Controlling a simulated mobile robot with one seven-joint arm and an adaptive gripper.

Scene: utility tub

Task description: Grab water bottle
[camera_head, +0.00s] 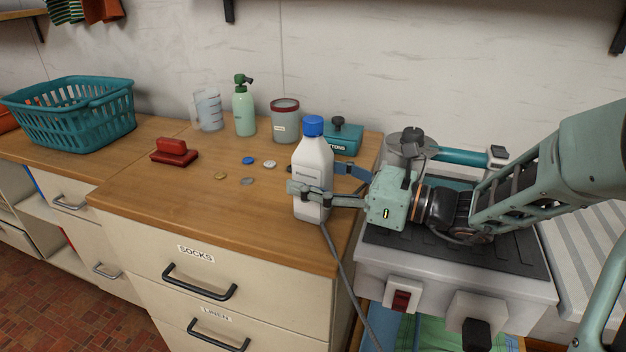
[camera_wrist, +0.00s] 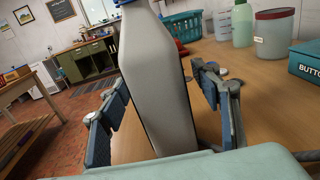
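The water bottle (camera_head: 313,170) is white with a blue cap and a label. It stands upright near the front right corner of the wooden countertop. My gripper (camera_head: 328,180) reaches in from the right with its fingers on either side of the bottle, one in front and one behind. In the wrist view the bottle (camera_wrist: 155,75) fills the space between the spread fingers of my gripper (camera_wrist: 165,105). A small gap shows beside the right finger; contact at the left finger is unclear. The bottle's top is cut off there.
A teal button box (camera_head: 343,140), a lidded jar (camera_head: 285,122), a green pump bottle (camera_head: 244,108) and a clear jug (camera_head: 208,110) stand behind. A teal basket (camera_head: 75,115) is far left.

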